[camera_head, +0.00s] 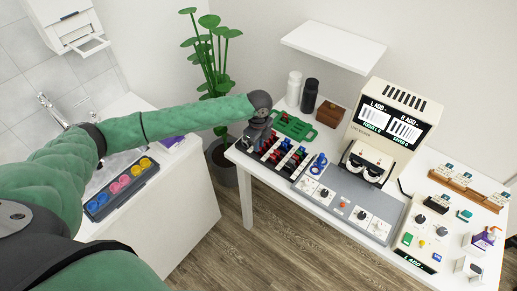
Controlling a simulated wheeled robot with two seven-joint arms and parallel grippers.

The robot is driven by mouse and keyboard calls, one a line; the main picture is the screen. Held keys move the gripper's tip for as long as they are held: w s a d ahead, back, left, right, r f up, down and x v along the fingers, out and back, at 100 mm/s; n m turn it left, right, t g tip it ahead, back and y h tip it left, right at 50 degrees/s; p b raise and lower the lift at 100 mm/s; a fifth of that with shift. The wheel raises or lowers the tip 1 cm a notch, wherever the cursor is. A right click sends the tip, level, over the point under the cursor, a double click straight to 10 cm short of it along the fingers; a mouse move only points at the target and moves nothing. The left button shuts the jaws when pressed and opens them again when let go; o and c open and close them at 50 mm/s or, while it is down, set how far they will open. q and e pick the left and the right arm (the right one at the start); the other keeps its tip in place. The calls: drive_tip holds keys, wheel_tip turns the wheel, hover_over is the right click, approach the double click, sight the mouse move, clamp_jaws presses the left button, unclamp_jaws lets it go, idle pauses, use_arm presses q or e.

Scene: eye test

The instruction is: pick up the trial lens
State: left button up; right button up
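A dark lens tray (266,168) lies on the left end of the white table, with rows of small red and blue lens pieces (283,147) in it. A blue ring-shaped piece (318,163) stands just right of the tray; I cannot tell which piece is the trial lens. My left gripper (257,138) points down over the tray's left rear part. It hides the pieces beneath it. Its fingers are too small and dark to show whether they are open or hold anything. My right gripper is not in view.
A green tray (296,126), a wooden box (331,114) and two bottles (310,95) stand behind. A grey panel with knobs (345,205) and a large white device (394,119) stand to the right. A white shelf (333,44) hangs above. A plant (213,60) stands at left.

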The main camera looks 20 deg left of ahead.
use_arm(q)
drive_tip(key=shift+f, duration=0.25)
drive_tip(key=shift+c, duration=0.2)
clamp_jaws()
drive_tip(key=shift+r, duration=0.15)
